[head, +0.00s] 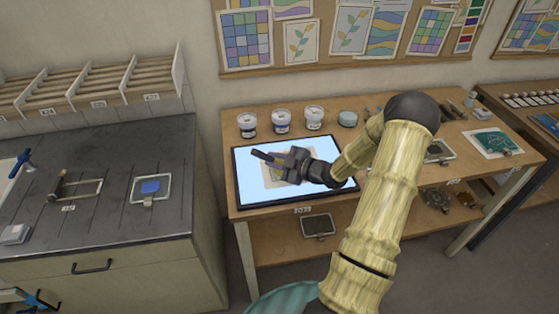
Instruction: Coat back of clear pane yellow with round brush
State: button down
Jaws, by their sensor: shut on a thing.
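My gripper (274,159) is over the lit white light panel (250,190) on the wooden table. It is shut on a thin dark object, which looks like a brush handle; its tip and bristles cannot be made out. A small pale tan-edged pane or sheet (275,177) lies on the panel under my gripper, largely hidden by it. I cannot tell whether the tool touches it, or what coat it has. Three pale-lidded jars (281,122) stand behind the panel; their paint colours are not clear.
A grey-green round pot (347,118) stands right of the jars. Framed panes and a green sheet (492,142) lie at the table's right. A dark-topped cabinet (100,180) at left holds a blue pane (151,187) and a frame. My arm covers the table's middle.

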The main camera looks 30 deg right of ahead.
jog(key=shift+w+a, duration=0.1)
jog(key=shift+a, duration=0.4)
jog(key=shift+r, duration=0.65)
jog(key=shift+d, duration=0.15)
jog(key=w+d, duration=0.2)
jog(key=d, duration=0.9)
jog(key=shift+w+d+p, duration=0.25)
jog(key=shift+d+p, duration=0.15)
jog(key=shift+p, duration=0.05)
jog(key=shift+f, duration=0.15)
